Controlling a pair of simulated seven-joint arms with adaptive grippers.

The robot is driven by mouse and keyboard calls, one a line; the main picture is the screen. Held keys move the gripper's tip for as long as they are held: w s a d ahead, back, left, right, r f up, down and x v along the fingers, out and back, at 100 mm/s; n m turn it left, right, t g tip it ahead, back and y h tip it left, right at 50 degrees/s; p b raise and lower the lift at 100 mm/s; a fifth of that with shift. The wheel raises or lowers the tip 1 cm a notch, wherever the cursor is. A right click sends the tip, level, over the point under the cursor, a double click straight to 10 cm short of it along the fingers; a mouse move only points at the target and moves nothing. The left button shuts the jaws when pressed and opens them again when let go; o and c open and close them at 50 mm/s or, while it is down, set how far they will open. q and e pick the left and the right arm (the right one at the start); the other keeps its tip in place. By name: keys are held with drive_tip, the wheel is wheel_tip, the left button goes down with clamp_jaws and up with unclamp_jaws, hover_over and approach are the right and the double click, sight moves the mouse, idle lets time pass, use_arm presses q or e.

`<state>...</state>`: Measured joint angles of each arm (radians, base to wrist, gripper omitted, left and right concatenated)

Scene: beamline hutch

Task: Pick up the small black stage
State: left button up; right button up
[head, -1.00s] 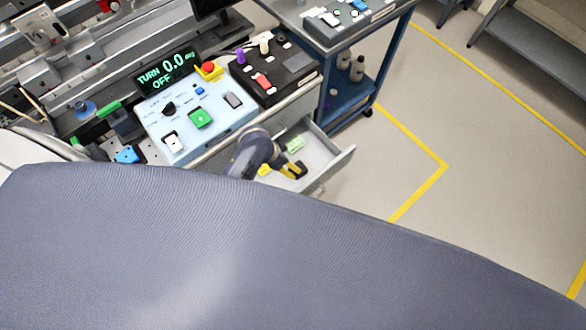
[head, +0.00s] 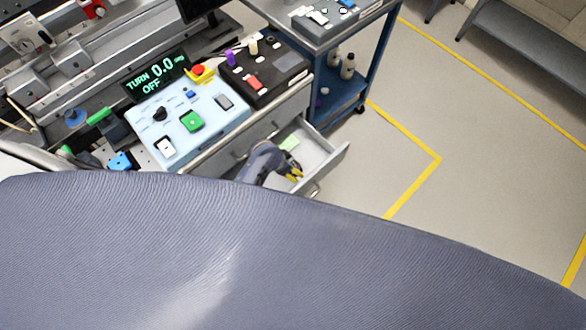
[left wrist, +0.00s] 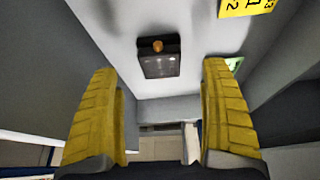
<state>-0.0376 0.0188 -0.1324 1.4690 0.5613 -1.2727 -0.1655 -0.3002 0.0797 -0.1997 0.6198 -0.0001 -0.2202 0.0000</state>
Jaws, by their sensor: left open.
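The small black stage (left wrist: 160,64), a dark block with a brass-coloured knob on its edge, lies on the pale floor of the open drawer in the left wrist view. It is ahead of my left gripper (left wrist: 163,115), roughly centred between the two yellow fingers, and apart from them. The left gripper is open and empty. In the head view the left gripper (head: 292,176) is low over the drawer (head: 333,160), and the arm partly covers the inside. I cannot clearly make out the stage there. My right gripper is not in view.
The drawer walls stand close around the left gripper. A yellow label (left wrist: 240,5) and a pale green item (head: 289,143) lie in the drawer. Above it are a control panel (head: 178,135) and a black box (head: 268,70). A blue cart (head: 340,95) stands behind; open floor is right.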

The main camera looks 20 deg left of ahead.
use_arm(q)
drive_tip(key=shift+x, duration=2.65)
drive_tip(key=shift+w, duration=0.1)
drive_tip(key=c, duration=1.5)
drive_tip(key=shift+r, duration=0.1)
